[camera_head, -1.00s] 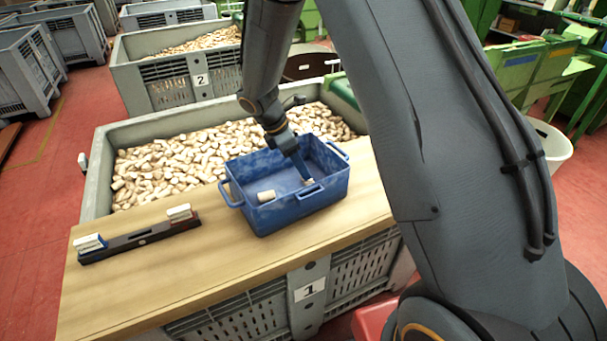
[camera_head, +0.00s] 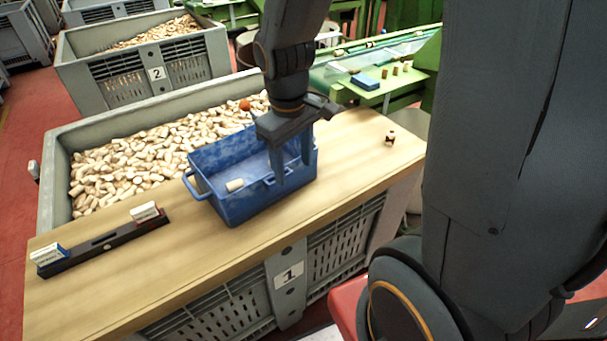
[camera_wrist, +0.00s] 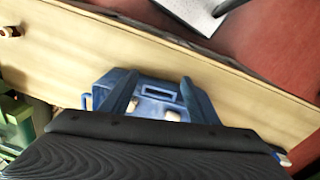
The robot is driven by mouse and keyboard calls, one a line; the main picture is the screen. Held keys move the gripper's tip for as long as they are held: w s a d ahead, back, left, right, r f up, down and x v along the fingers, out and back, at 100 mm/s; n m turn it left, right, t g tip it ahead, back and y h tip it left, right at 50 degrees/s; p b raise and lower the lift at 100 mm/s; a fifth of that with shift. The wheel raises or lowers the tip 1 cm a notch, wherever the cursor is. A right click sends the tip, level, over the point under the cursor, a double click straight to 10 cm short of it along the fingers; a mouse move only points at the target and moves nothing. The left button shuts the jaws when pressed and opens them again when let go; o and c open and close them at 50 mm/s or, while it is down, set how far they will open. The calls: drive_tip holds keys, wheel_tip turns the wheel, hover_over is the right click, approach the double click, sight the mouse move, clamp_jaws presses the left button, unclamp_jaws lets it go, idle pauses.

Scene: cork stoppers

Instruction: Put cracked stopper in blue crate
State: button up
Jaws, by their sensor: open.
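The blue crate (camera_head: 240,208) stands on the wooden plank, and its rim also shows in the wrist view (camera_wrist: 112,80). My gripper (camera_head: 293,172) is over the crate's right part, pointing down, with its two fingers apart and nothing between them. One pale stopper (camera_head: 235,185) lies in the crate in the head view. The wrist view shows two pale stoppers inside, one by the left finger (camera_wrist: 132,105) and one between the fingers (camera_wrist: 172,115). A small stopper with dark marks (camera_head: 390,138) stands on the plank right of the crate. I cannot make out cracks on any stopper.
The plank (camera_head: 345,160) lies across a grey bin full of stoppers (camera_head: 130,160). A dark level-like bar (camera_head: 105,240) with small boxes lies at the plank's left. A green bench (camera_head: 410,75) with several corks and a blue block (camera_head: 365,82) is behind.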

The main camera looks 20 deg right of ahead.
drive_tip(key=s+m, duration=0.4)
drive_tip(key=s, duration=0.1)
drive_tip(key=shift+s+d+m+y, duration=0.1)
drive_tip(key=shift+d+m+y, duration=0.2)
